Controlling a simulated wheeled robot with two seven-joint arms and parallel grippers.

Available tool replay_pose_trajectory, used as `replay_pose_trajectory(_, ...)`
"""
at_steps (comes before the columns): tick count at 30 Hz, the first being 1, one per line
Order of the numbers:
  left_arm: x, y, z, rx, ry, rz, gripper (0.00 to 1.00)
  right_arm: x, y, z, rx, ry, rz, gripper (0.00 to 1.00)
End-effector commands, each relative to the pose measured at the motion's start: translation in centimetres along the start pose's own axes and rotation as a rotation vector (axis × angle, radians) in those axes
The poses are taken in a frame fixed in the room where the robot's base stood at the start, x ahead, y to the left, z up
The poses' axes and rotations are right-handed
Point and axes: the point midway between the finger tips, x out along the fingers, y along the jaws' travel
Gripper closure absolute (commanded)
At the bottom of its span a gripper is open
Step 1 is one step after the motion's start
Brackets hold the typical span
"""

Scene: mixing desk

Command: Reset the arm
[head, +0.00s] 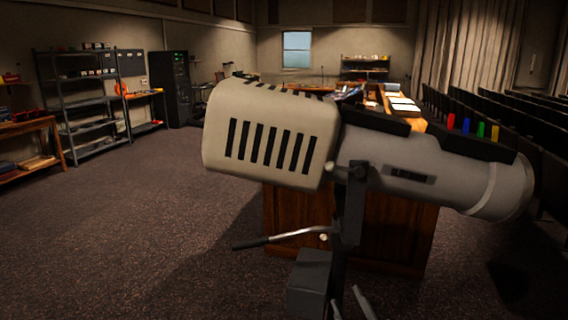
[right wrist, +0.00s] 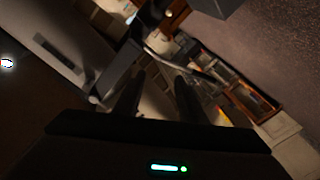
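My right gripper (right wrist: 158,82) shows in the right wrist view as two dark fingers. They stand apart with nothing seen held between them, so it is open. A large spotlight with a cream vented housing (head: 270,130) and a grey barrel (head: 430,175) fills the middle of the head view. It sits on a dark stand (head: 350,215) with a metal handle (head: 290,237). The handle also shows beyond my fingers in the right wrist view; whether they touch is unclear. Two pale prongs at the head view's bottom edge cannot be identified. My left gripper is in neither view.
Behind the spotlight stands a wooden desk (head: 405,240) with papers on top. Metal shelves (head: 80,105), a workbench (head: 28,127) and a black rack (head: 170,88) line the left side. Dark seat rows (head: 480,110) fill the right. The carpet (head: 140,220) at left is clear.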

Motion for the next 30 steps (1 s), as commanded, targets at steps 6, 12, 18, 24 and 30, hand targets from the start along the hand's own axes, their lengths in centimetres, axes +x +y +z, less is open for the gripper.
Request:
replay_pose_trajectory(6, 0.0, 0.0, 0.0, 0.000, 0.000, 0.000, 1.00, -8.1, -4.2, 11.0, 0.180, -0.375, -0.113, 0.63)
replay_pose_trajectory(12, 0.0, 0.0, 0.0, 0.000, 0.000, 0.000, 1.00, -17.6, -7.9, 18.1, 0.311, -0.694, -0.213, 0.63)
replay_pose_trajectory(18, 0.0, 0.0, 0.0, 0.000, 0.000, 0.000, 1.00, -25.2, -10.2, 21.4, 0.389, -0.915, -0.285, 0.63)
replay_pose_trajectory(24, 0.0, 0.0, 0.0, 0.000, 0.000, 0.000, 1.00, -30.6, -11.4, 22.8, 0.434, -1.057, -0.332, 0.63)
replay_pose_trajectory(30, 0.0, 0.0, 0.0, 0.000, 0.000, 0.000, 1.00, -35.2, -12.3, 23.6, 0.467, -1.175, -0.371, 0.63)
